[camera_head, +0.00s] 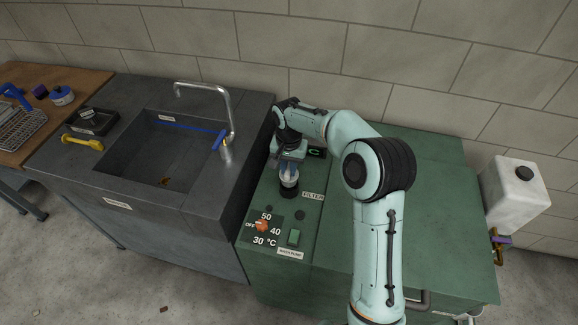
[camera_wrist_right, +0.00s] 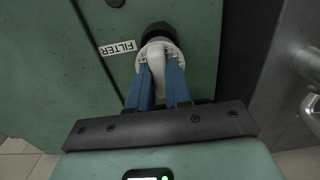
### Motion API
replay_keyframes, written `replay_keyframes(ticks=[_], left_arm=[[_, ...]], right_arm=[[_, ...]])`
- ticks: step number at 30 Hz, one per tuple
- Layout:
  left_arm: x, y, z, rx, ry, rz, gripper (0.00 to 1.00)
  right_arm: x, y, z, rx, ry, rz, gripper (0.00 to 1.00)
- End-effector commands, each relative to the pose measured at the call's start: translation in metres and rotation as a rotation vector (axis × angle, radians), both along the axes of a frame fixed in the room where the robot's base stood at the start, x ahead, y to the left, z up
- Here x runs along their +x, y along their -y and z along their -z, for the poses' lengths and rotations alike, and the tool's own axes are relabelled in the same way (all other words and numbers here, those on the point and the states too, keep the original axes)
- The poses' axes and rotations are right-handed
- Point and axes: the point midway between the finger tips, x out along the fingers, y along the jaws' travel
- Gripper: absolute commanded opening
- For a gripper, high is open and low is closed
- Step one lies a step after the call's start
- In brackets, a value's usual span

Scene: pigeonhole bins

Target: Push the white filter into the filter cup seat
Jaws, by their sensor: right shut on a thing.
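The white filter (camera_wrist_right: 158,52) is a round white piece with a raised grip. My right gripper (camera_wrist_right: 160,82) has its blue fingers shut on that grip. The filter cup seat (camera_wrist_right: 157,31) is a black ring on the green cabinet, and the filter is right at it, covering much of it. I cannot tell how deep the filter sits. In the head view my right gripper (camera_head: 289,169) reaches down over the black seat (camera_head: 289,190) beside the FILTER label, with a bit of the white filter (camera_head: 289,181) between them. My left gripper is not in view.
The green cabinet (camera_head: 330,238) carries a temperature dial (camera_head: 262,225) and a green switch (camera_head: 294,237) in front of the seat. A sink (camera_head: 160,155) with a tap (camera_head: 228,105) lies to the left. A white canister (camera_head: 515,195) stands at the right.

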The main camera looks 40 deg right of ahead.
Motion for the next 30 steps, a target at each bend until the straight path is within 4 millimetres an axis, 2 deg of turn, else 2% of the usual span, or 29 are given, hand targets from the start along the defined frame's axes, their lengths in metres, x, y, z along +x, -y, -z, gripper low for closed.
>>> replay_keyframes(ticks=[30], left_arm=[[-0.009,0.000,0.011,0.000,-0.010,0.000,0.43]], right_arm=[[0.000,0.000,0.021,0.000,0.000,0.000,0.00]])
